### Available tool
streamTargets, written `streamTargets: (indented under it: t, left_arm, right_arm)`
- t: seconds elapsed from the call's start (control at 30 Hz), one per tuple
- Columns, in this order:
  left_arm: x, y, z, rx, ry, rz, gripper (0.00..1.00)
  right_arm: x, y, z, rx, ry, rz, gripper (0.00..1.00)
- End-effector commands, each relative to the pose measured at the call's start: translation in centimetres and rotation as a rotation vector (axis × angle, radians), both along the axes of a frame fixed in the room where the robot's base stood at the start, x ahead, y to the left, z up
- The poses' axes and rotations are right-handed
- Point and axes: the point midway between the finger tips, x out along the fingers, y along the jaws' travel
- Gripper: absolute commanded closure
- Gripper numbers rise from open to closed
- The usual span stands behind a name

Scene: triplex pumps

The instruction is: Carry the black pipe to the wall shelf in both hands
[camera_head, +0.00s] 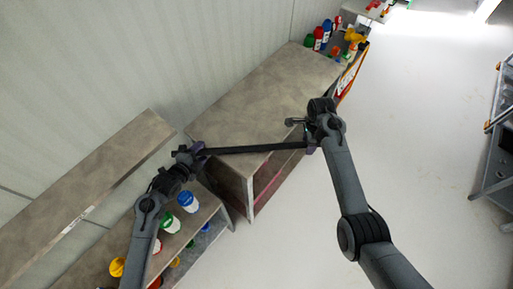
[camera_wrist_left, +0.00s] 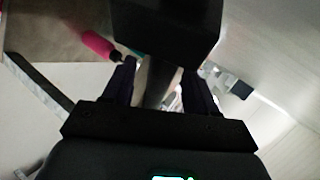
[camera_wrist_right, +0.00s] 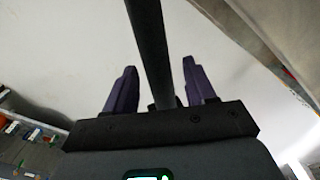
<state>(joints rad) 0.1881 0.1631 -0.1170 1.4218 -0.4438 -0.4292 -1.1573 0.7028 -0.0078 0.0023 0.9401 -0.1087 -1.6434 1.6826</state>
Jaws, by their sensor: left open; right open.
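The black pipe (camera_head: 255,149) lies roughly level across the near end of the grey workbench, between my two grippers. My left gripper (camera_head: 198,150) is open at the pipe's left end. In the left wrist view a dark block-like shape (camera_wrist_left: 165,32), probably the pipe's end, looms over the open fingers (camera_wrist_left: 158,85). My right gripper (camera_head: 309,144) is open at the pipe's right end. In the right wrist view the pipe (camera_wrist_right: 150,45) runs between the open fingers (camera_wrist_right: 160,85), with gaps on both sides. The wall shelf (camera_head: 85,195) is at the left; its visible top is bare.
The grey workbench (camera_head: 265,95) has clear top space behind the pipe. A lower rack with several coloured bottles (camera_head: 188,202) stands near my left arm. More bottles (camera_head: 320,38) stand at the far end. A metal frame (camera_head: 497,140) is at the right; the floor (camera_head: 420,150) between is clear.

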Motion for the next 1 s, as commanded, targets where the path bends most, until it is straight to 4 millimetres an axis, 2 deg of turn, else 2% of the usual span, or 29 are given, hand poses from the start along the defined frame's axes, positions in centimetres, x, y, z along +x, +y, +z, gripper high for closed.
streamTargets:
  t: [0.2, 0.53, 0.87, 0.9, 1.0]
  left_arm:
    - [0.85, -0.49, -0.47, -0.001, 0.000, -0.001, 0.43]
    - [0.92, -0.50, -0.52, 0.001, 0.000, 0.000, 0.44]
    - [0.91, -0.48, -0.52, 0.001, 0.000, 0.000, 0.95]
    - [0.91, -0.48, -0.52, 0.001, 0.000, 0.000, 1.00]
    - [0.91, -0.47, -0.53, 0.001, 0.000, 0.000, 1.00]
  right_arm:
    - [-0.02, 0.00, -1.06, 0.000, 0.000, 0.000, 0.45]
    - [-0.02, 0.01, -1.16, 0.000, 0.000, 0.000, 0.46]
    - [-0.01, 0.02, -1.15, 0.000, 0.000, 0.000, 0.97]
    - [-0.01, 0.02, -1.14, 0.000, 0.000, 0.000, 1.00]
    - [-0.01, 0.03, -1.14, 0.000, 0.000, 0.000, 1.00]
